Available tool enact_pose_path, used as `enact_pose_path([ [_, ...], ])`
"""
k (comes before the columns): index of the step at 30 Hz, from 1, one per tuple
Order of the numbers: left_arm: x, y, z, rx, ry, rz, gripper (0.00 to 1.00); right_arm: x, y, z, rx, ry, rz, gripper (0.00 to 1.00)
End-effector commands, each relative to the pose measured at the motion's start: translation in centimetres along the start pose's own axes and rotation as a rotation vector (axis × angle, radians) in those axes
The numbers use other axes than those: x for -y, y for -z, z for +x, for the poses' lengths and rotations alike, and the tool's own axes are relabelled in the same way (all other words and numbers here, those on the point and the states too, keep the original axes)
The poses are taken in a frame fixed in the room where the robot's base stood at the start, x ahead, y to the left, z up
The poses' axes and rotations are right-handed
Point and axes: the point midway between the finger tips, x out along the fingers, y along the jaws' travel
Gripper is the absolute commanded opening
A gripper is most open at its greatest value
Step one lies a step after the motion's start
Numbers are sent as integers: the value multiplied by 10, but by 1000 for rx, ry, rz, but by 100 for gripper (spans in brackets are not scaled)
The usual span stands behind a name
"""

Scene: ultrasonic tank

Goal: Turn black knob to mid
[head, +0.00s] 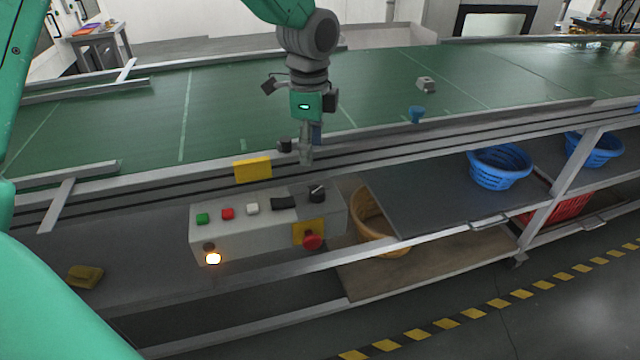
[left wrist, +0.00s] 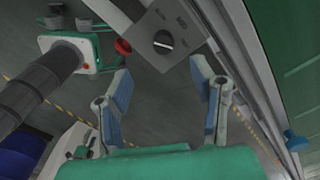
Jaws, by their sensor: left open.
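The black knob (head: 317,192) sits on the top right of a grey control box (head: 225,238). It also shows in the left wrist view (left wrist: 163,42), on a grey plate with small labels that I cannot read surely. A pale mark on the knob lies roughly crosswise in that view. My left gripper (head: 306,158) hangs above and behind the box in the head view, apart from the knob. In the left wrist view, its two blue-padded fingers (left wrist: 165,98) are spread wide with nothing between them. The knob appears beyond the fingertips. My right gripper is not identifiable in either view.
The box also carries green (head: 202,218), red (head: 227,213) and white (head: 252,208) buttons, a red mushroom button (head: 312,242) and a lit lamp (head: 213,258). A green conveyor (head: 150,125) runs behind it. Blue baskets (head: 499,168) stand on the shelf at right.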

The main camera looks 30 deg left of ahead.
Motion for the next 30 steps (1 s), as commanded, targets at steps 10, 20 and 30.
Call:
enact_pose_path([
  [10,-2,11,75,13,-1,1,51,0,1,8,-2,0,0,56],
  [20,1,4,111,3,-1,-1,51,0,0,10,-2,0,1,56],
  [30,0,6,112,5,1,0,37,0,0,10,-2,0,0,56],
])
